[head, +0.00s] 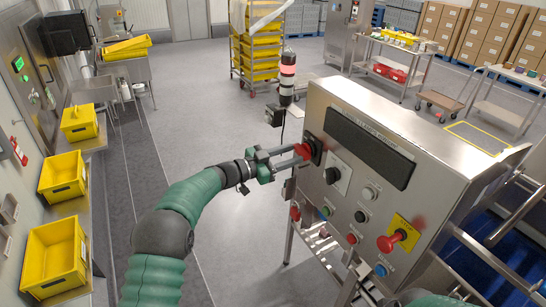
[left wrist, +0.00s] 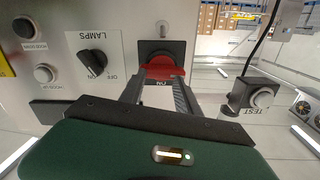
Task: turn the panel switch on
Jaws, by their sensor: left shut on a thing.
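The panel switch is a red handle (head: 303,151) on a dark square plate at the upper left of the steel control panel (head: 345,110). In the left wrist view the red handle (left wrist: 165,69) lies crosswise between my fingers, in front of its black plate (left wrist: 162,50). An upside-down label just below it appears to read ON. My left gripper (head: 295,153) reaches the handle from the left and is shut on it; its fingers also show in the left wrist view (left wrist: 160,85). The fingers partly hide the handle. My right gripper is not in view.
Beside the switch is a black LAMPS knob (left wrist: 93,62). Below are several buttons and a red emergency stop (head: 390,241) on a yellow plate. A lamp tower (head: 287,75) rises behind the panel.

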